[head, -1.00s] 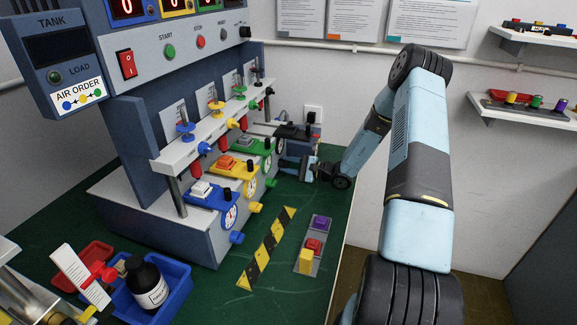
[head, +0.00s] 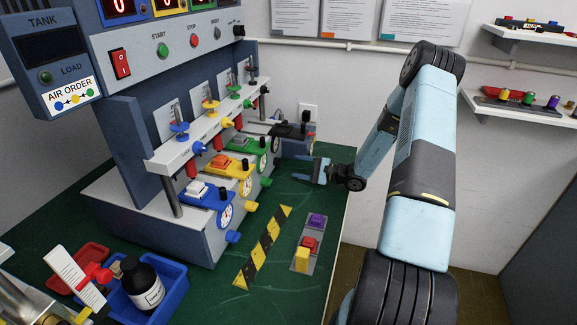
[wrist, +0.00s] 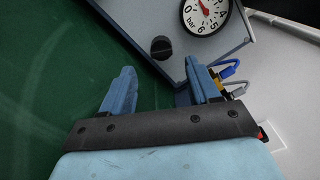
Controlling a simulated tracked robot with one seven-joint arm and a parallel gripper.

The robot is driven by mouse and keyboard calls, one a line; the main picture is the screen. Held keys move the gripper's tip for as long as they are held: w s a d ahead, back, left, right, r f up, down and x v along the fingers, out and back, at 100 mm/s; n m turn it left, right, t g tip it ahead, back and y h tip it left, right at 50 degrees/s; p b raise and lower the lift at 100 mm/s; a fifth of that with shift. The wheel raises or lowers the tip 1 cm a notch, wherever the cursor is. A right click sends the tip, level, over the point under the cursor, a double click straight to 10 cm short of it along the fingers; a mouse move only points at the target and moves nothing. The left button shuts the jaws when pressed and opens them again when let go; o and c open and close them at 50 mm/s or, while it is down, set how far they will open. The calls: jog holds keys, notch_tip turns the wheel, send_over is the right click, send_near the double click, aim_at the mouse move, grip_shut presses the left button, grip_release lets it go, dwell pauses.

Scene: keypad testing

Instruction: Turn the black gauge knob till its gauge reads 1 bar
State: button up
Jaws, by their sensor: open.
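The black gauge knob (wrist: 161,47) is a round ridged knob on a grey panel in the wrist view. Beside it is a white round gauge (wrist: 205,14) marked "bar", cut off by the top edge. Its red needle points up and slightly left; I cannot tell the exact reading. My gripper (wrist: 160,88) is open, with its two blue fingers apart and nothing between them. The knob lies beyond the fingertips, roughly in line with the gap. In the head view my gripper (head: 303,169) is right of the rear end of the station; the knob is hard to make out there.
The blue valve block (head: 207,197), yellow valve block (head: 232,172) and green valve block (head: 250,147) line the station's front. A striped strip (head: 263,247) and a small button box (head: 307,245) lie on the green table (head: 290,285). Cables (wrist: 230,85) show beside the right finger.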

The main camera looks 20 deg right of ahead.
jog(key=v, duration=0.7)
jog(key=shift+s, duration=0.15)
dwell(0.3)
